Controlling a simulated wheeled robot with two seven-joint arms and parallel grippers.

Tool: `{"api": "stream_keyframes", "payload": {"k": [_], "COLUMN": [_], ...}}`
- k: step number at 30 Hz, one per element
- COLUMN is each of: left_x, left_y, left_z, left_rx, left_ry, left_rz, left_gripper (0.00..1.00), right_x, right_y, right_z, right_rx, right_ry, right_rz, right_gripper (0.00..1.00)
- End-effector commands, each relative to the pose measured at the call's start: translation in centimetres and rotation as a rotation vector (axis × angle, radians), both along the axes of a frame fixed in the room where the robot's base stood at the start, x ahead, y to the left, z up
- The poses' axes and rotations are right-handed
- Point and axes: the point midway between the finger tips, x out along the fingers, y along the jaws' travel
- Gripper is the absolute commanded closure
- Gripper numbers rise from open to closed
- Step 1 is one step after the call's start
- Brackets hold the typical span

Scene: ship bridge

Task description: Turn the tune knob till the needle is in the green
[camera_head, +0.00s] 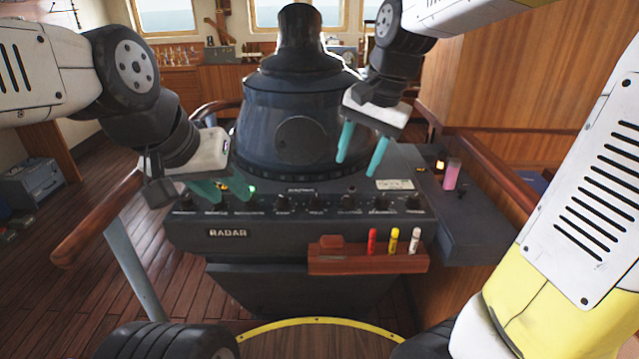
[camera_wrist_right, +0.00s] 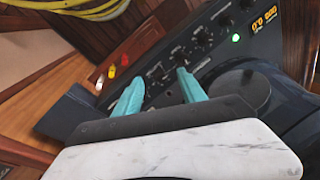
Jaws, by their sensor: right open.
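The radar console (camera_head: 228,233) stands in front of me with a row of small dark knobs (camera_head: 316,203) along its front; they also show in the right wrist view (camera_wrist_right: 178,54). The labels are too small to read, so I cannot tell which is the tune knob. I cannot make out a needle or a green band. My left gripper (camera_head: 225,192) is open, fingers apart, over the left part of the panel, hiding some of it. My right gripper (camera_head: 357,168) is open and empty above the panel's right half; its fingers also show in the right wrist view (camera_wrist_right: 156,80).
A green lamp (camera_head: 252,189) glows beside my left fingers. An amber display (camera_wrist_right: 265,19) shows in the right wrist view. The dark radar hood (camera_head: 300,120) rises behind the knobs. A wooden rack (camera_head: 335,262) holds red, yellow and white markers below. A wooden handrail (camera_head: 95,220) stands left.

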Motion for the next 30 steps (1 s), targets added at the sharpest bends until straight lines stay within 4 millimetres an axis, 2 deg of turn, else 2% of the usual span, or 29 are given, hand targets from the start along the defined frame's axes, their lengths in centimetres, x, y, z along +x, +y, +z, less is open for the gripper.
{"api": "stream_keyframes", "payload": {"k": [1, 6, 12, 17, 30], "left_x": [0.0, 0.0, 0.0, 0.0, 0.0], "left_y": [0.0, 0.0, 0.0, 0.0, 0.0], "left_z": [0.0, 0.0, 0.0, 0.0, 0.0], "left_rx": [0.000, 0.000, 0.000, 0.000, 0.000], "left_ry": [0.000, 0.000, 0.000, 0.000, 0.000], "left_rz": [0.000, 0.000, 0.000, 0.000, 0.000], "left_gripper": [0.64, 0.64, 0.64, 0.64, 0.64], "right_x": [1.6, 5.4, 7.3, 7.6, 7.6], "right_y": [1.5, 5.2, 7.8, 8.2, 8.2], "right_z": [-0.9, -3.5, -5.4, -6.4, -12.6], "right_rx": [-0.020, -0.096, -0.167, -0.179, -0.178], "right_ry": [0.052, 0.164, 0.208, 0.215, 0.216], "right_rz": [-0.042, -0.211, -0.329, -0.354, -0.353], "right_gripper": [0.52, 0.52, 0.52, 0.52, 0.52]}}
